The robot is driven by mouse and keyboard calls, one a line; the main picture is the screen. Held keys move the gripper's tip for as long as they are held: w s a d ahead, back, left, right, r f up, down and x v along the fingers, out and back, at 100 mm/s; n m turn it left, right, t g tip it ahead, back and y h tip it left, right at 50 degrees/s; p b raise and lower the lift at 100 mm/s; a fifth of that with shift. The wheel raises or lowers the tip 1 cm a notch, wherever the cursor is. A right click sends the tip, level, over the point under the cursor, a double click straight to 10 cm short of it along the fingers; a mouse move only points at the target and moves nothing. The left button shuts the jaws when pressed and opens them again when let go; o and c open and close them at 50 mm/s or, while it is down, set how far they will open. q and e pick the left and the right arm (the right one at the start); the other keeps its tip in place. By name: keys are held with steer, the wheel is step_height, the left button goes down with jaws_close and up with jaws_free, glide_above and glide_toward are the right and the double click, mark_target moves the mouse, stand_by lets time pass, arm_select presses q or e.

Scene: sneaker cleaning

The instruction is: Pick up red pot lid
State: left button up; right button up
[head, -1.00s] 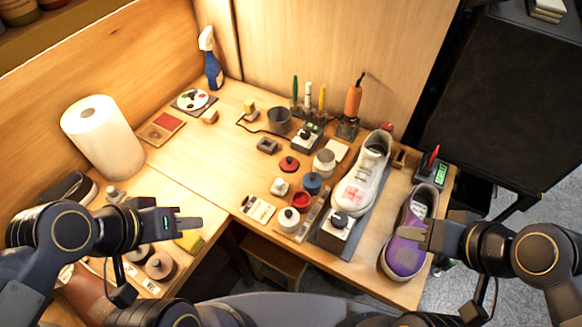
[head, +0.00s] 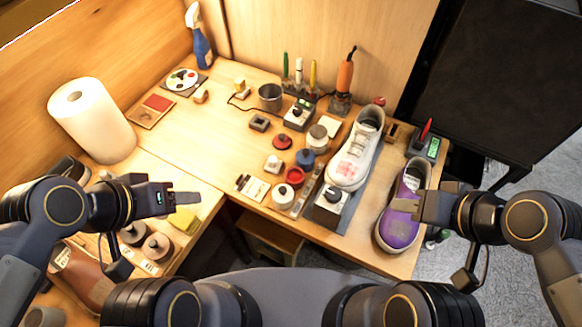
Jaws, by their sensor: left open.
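The red pot lid (head: 282,142), a small red disc with a dark knob, lies on the wooden table near the middle of the head view. An open red pot (head: 295,177) stands in front of it, beside a blue-lidded pot (head: 305,158). My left gripper (head: 188,197) is open and empty, above the left part of the table, well to the left of the lid. My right gripper (head: 402,206) is over the purple sneaker (head: 400,226), far to the right of the lid. Its jaw opening is unclear, and I cannot tell whether it touches the sneaker.
A white sneaker (head: 357,150) rests on a grey stand right of the pots. A white-lidded jar (head: 317,138), a white pot (head: 283,195) and a small block (head: 273,164) crowd the lid. A paper roll (head: 92,122) stands left. The table left of the lid is mostly clear.

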arm_select(q)
steer(key=o, duration=0.4)
steer(key=w+m, duration=0.1)
steer(key=w, duration=0.2)
steer(key=w+r+m+g+y, duration=0.1)
steer(key=w, duration=0.3)
steer(key=w+m, duration=0.1)
steer(key=w, duration=0.2)
steer(key=shift+w+a+r+g, duration=0.15)
steer(key=shift+w+g, duration=0.1)
steer(key=shift+g, duration=0.15)
steer(key=shift+c, duration=0.2)
steer(key=m+g+y, duration=0.2)
steer(key=m, duration=0.4)
glide_toward(281, 136)
steer(key=a+f, duration=0.1)
steer(key=a, duration=0.1)
steer(key=d+f+p, duration=0.1)
steer(key=f, duration=0.1)
steer(key=w+f, duration=0.1)
steer(key=f, duration=0.2)
steer(key=d+f+p, duration=0.1)
steer(key=f, duration=0.2)
steer(key=shift+w+d+p, duration=0.15)
steer(key=shift+d+p, duration=0.15)
steer(key=shift+f, duration=0.4)
